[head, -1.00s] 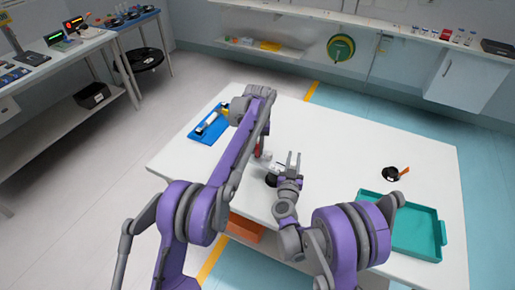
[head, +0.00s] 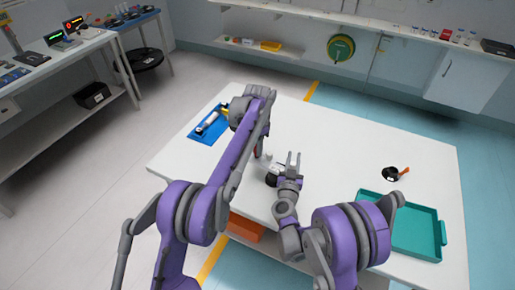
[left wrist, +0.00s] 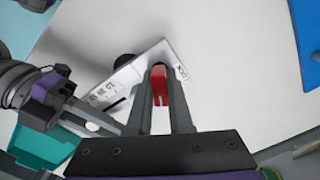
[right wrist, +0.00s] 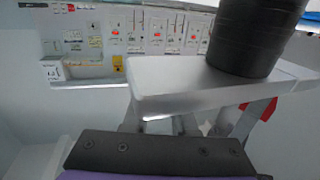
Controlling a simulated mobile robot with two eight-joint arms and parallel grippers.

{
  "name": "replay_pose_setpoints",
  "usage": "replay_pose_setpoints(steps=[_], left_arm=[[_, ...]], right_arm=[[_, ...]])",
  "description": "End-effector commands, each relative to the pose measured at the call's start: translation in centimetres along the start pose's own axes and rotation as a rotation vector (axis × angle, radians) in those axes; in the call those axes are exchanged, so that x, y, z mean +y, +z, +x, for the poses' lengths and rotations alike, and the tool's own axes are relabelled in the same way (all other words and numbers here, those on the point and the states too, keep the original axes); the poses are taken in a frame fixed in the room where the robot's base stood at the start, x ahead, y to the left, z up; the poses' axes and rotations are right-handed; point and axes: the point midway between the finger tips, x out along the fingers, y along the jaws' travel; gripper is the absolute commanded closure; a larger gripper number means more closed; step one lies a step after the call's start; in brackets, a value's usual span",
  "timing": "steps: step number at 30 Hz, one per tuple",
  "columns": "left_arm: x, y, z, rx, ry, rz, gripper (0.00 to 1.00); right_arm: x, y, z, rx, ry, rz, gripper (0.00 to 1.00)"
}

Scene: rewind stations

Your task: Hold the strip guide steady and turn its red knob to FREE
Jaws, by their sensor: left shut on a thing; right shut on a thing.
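The strip guide is a white plate (left wrist: 123,83) with printed marks, seen in the left wrist view. Its red knob (left wrist: 159,83) stands between the fingers of my left gripper (left wrist: 160,97), which is shut on it. In the right wrist view the white guide plate (right wrist: 165,86) lies across the fingers of my right gripper, with a black cylinder (right wrist: 245,40) on it and a red part (right wrist: 263,108) beyond. My right gripper (head: 293,159) is shut on the guide, though its grip is mostly hidden. The knob's setting cannot be read.
The white table (head: 350,140) has free room at the middle and right. A blue mat (head: 205,132) lies at the far left.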

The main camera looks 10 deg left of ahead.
Motion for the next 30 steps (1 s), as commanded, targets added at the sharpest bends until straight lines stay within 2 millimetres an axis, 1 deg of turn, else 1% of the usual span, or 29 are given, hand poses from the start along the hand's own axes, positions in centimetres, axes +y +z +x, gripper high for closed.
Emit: replay_pose_setpoints(steps=[6,12,18,30], left_arm=[[-0.03,0.03,-0.04,0.0,-0.001,0.151,1.0],[-0.03,0.03,-0.04,0.0,-0.001,0.243,1.0],[-0.03,0.03,-0.04,0.0,-0.001,0.288,1.0],[-0.04,0.04,-0.04,0.0,-0.001,0.3,1.0]], right_arm=[[0.02,0.0,0.0,0.0,0.0,0.0,1.0],[0.03,0.0,0.0,0.0,0.0,0.0,1.0],[0.03,0.0,0.0,0.0,0.001,0.0,1.0],[0.04,0.0,0.01,0.0,0.001,0.0,1.0]])
